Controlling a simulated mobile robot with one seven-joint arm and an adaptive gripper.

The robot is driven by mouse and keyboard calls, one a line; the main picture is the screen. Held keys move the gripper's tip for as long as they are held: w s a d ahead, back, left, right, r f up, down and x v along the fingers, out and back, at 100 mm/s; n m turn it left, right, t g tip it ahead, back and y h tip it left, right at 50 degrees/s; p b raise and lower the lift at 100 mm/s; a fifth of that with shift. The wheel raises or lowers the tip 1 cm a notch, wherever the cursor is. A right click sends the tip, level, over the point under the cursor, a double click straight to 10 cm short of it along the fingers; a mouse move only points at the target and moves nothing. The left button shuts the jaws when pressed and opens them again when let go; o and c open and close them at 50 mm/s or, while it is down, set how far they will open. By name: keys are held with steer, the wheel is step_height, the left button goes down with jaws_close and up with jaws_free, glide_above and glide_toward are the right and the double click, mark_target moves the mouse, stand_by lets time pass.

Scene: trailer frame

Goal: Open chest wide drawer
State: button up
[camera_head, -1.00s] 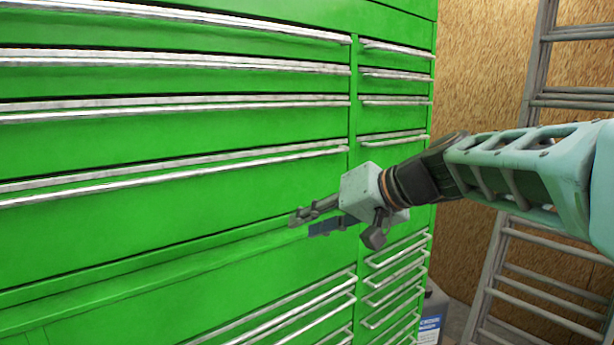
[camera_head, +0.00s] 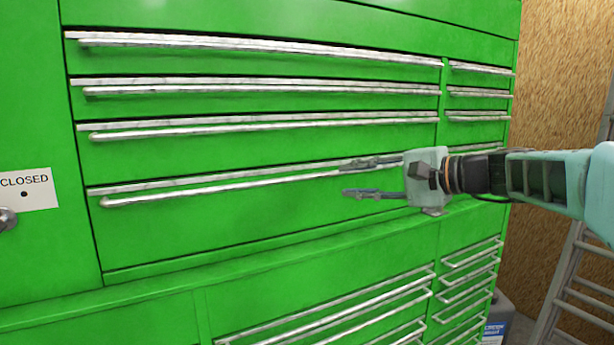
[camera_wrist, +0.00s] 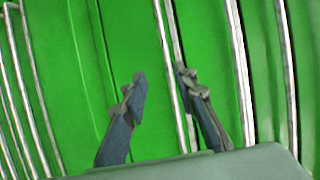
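The green chest has a stack of wide drawers with long silver handles. The lowest wide drawer of the upper section (camera_head: 230,215) is shut, and its bar handle (camera_head: 220,187) runs along its top edge. My gripper (camera_head: 362,177) is open at the right end of that handle, one finger above the bar and one below. In the wrist view my gripper (camera_wrist: 161,84) is open and the silver bar (camera_wrist: 168,55) passes between the fingers, nearer the right one. Whether the fingers touch the bar or reach around it, I cannot tell.
Narrow drawers (camera_head: 480,92) stand to the right. Lower drawers with handles (camera_head: 345,315) lie beneath a ledge. A "CLOSED" sign (camera_head: 27,190) and a knob (camera_head: 7,219) are at the left. A ladder (camera_head: 580,270) leans at the right, and a container (camera_head: 497,318) stands near it.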

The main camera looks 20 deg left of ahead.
mark_target(309, 177)
steer(key=shift+m+y, duration=0.3)
steer(key=x, duration=0.3)
steer(key=p+x, duration=0.1)
steer(key=x, duration=0.6)
steer(key=shift+w+a+r+p, duration=0.1)
steer(key=shift+a+r+p, duration=0.1)
steer(key=shift+a+p, duration=0.25)
jaws_close()
